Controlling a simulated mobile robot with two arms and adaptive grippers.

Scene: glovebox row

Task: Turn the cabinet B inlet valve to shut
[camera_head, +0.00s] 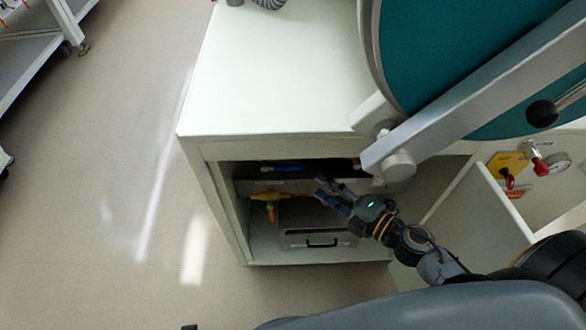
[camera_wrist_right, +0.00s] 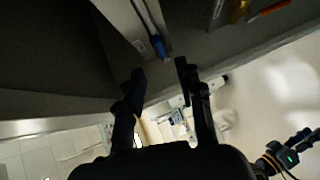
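An open compartment under a white cabinet (camera_head: 270,95) holds a yellow valve body (camera_head: 265,196) with an orange handle (camera_head: 271,213) hanging down. A blue handle (camera_head: 285,168) lies higher up, under the top edge. My right gripper (camera_head: 320,188) is inside the opening, right of the yellow valve and apart from it. In the wrist view its fingers (camera_wrist_right: 162,72) are spread and empty. A blue-ended part (camera_wrist_right: 159,47) shows just beyond them, and yellow and orange parts (camera_wrist_right: 262,11) sit at the top right. I cannot read which valve is cabinet B's inlet. Part of my left arm (camera_wrist_right: 290,155) shows in the wrist view; its fingers are unclear.
A teal round door (camera_head: 450,50) with a grey bar hangs over the upper right. A grey box with a black handle (camera_head: 322,243) sits low in the compartment. Red-handled valves (camera_head: 510,180) and a gauge (camera_head: 558,162) are at the right.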

